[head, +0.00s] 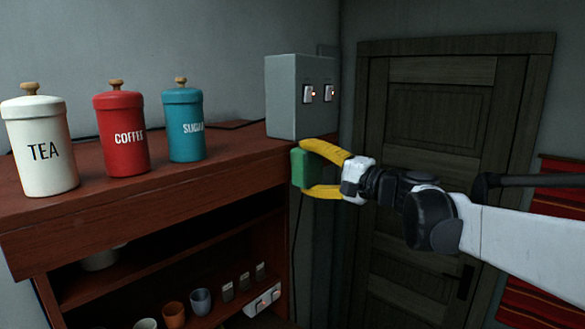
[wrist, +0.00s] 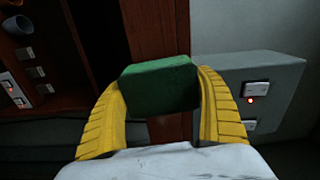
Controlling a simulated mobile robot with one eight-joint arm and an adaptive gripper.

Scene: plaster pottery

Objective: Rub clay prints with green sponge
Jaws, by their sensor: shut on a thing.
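My gripper (head: 309,168) has yellow fingers and is shut on a green sponge (head: 300,168). In the head view it holds the sponge at the right end of the wooden cabinet, just below the grey switch box. In the wrist view the sponge (wrist: 160,86) sits between the two yellow fingers (wrist: 160,95), with the cabinet's edge behind it. I cannot tell whether the sponge touches the cabinet. No clay prints can be made out in either view.
A grey box (head: 290,100) with two lit switches stands on the cabinet top (head: 215,185). White TEA (head: 42,150), red COFFEE (head: 121,135) and blue SUGAR (head: 184,128) canisters stand to its left. Cups (head: 201,301) sit on a lower shelf. A dark door (head: 440,120) is behind my arm.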

